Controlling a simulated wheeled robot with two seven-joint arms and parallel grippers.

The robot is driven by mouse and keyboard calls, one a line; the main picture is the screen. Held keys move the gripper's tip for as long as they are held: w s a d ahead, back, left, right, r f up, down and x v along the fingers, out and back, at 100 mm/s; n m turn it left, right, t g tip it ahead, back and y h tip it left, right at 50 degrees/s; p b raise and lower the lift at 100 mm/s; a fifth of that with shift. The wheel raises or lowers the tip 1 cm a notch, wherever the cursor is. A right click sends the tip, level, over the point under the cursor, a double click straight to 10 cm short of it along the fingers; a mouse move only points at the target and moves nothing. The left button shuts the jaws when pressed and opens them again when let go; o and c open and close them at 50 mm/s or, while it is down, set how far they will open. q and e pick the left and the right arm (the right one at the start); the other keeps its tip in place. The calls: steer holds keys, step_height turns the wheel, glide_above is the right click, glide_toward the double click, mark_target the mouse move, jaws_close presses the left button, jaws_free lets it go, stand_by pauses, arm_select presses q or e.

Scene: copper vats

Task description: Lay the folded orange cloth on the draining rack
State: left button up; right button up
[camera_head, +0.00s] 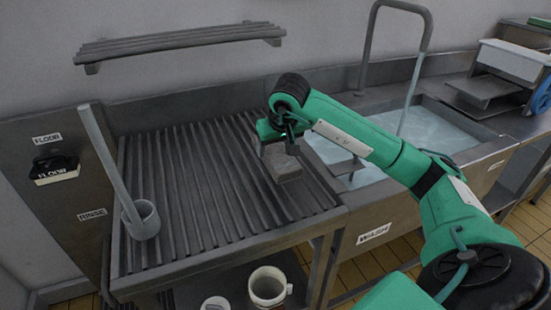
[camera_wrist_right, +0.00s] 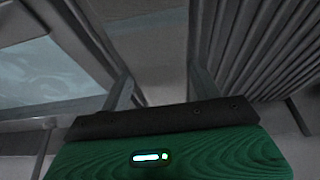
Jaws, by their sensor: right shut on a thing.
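No orange cloth shows in either view. The draining rack (camera_head: 185,190) is the ribbed grey metal surface left of the sink; its ribs also show at the right of the right wrist view (camera_wrist_right: 265,50). My right gripper (camera_head: 279,158) is over the rack's right part, near the sink's edge. It is shut on a flat grey thing (camera_head: 284,169), whose kind I cannot tell. In the right wrist view a plain dark grey surface (camera_wrist_right: 158,45) shows between the fingers. I cannot tell whether the held thing touches the rack. My left gripper is not in view.
A water-filled sink (camera_head: 430,130) with a tall tap (camera_head: 368,45) lies right of the rack. A grey cup (camera_head: 141,222) with a long rod stands at the rack's left. A slatted shelf (camera_head: 180,42) hangs above. Mugs (camera_head: 268,285) stand below. The rack's middle is clear.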

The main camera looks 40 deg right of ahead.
mark_target(277, 153)
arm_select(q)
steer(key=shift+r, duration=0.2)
arm_select(e)
steer(key=shift+f, duration=1.85)
steer(key=shift+f, duration=0.1)
steer(key=o, duration=1.1)
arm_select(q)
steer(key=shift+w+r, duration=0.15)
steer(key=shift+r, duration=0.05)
arm_select(e)
steer(key=v, duration=1)
steer(key=shift+s+r, duration=0.15)
steer(key=shift+r, duration=0.2)
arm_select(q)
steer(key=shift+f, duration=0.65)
arm_select(e)
steer(key=shift+s+a+r, duration=0.1)
steer(key=shift+s+r, duration=0.2)
steer(key=shift+r, duration=0.35)
